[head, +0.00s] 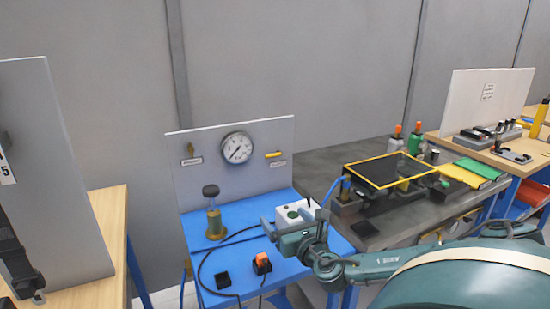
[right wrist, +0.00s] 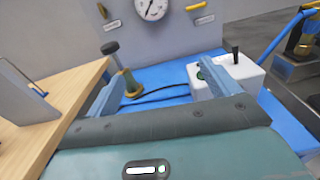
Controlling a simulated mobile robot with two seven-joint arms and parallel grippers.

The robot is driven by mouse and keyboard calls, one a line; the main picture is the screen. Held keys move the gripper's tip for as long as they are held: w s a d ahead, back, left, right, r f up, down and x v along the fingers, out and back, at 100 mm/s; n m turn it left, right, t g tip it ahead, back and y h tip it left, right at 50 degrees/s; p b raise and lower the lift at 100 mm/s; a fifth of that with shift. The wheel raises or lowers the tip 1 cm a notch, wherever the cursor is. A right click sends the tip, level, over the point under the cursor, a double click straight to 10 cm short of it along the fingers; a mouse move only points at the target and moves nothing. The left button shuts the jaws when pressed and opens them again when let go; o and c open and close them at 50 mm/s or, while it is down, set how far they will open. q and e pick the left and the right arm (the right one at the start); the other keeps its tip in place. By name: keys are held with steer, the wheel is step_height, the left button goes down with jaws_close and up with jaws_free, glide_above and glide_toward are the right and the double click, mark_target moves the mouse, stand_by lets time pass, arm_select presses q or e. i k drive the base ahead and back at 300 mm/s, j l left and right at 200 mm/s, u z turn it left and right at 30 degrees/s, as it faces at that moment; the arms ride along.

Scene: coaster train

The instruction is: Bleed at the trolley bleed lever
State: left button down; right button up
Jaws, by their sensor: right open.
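The blue trolley (head: 250,277) has a grey back panel (head: 215,140) with a round pressure gauge (head: 237,147). The labels are too small to read, so I cannot tell which is the bleed lever. My right gripper (head: 272,229) is open and empty over the trolley top, in front of and apart from both levers.
A brass pump-like cylinder (head: 214,219) with a dark knob stands on the trolley. A white box (head: 296,212) with a green button is close beside my right gripper. An orange-topped part (head: 262,262) and black cable lie nearer. A wooden bench (head: 108,220) is left.

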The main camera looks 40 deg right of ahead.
mark_target(278, 153)
steer(key=i+l, duration=0.3)
steer(key=l, duration=0.15)
steer(key=i+l, duration=0.35)
steer(key=l, duration=0.15)
